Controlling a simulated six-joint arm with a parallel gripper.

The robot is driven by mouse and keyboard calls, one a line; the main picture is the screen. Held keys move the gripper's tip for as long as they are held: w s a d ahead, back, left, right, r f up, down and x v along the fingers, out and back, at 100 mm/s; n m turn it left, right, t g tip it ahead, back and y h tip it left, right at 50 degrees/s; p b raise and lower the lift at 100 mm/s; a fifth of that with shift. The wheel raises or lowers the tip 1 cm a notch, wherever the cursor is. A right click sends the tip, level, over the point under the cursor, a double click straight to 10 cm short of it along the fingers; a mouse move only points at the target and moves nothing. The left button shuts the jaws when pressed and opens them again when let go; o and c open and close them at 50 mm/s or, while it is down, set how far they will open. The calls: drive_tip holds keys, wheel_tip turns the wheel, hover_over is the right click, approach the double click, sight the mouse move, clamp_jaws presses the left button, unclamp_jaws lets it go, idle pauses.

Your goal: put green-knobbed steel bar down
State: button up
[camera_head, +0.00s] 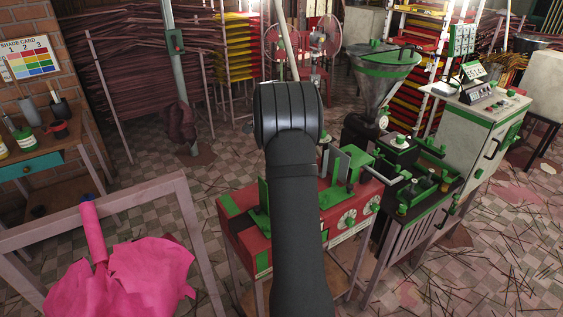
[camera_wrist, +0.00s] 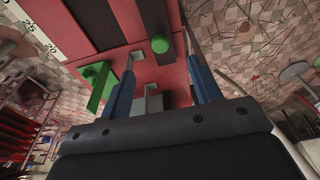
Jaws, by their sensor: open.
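My gripper (camera_wrist: 161,74) shows in the wrist view with its two blue fingers spread apart. A round green knob (camera_wrist: 160,45) appears just beyond the fingertips, over the red surface. A grey metal piece (camera_wrist: 150,98) shows between the fingers; I cannot tell whether it belongs to the green-knobbed steel bar, and the bar's full length is not clear. A green block (camera_wrist: 97,86) is left of the left finger. In the head view my own arm hides the gripper and the middle of the red machine (camera_head: 238,222).
In the head view, a green upright plate (camera_head: 264,194) and a green block (camera_head: 359,160) rise from the red machine. A steel hopper (camera_head: 382,85) stands behind right. A pink cloth (camera_head: 125,280) lies front left. A ruler scale (camera_wrist: 40,35) shows in the wrist view.

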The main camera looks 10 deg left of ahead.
wheel_tip(320, 180, up, 2)
drive_tip(key=shift+s+a+r, duration=0.1)
drive_tip(key=shift+r, duration=0.1)
drive_tip(key=f, duration=0.4)
drive_tip(key=d+f, duration=0.1)
drive_tip(key=f, duration=0.3)
drive_tip(key=w+f, duration=0.1)
drive_tip(key=f, duration=0.3)
drive_tip(key=shift+w+d+f, duration=0.1)
drive_tip(key=shift+d, duration=0.05)
wheel_tip(320, 180, up, 2)
drive_tip(key=shift+r, duration=0.75)
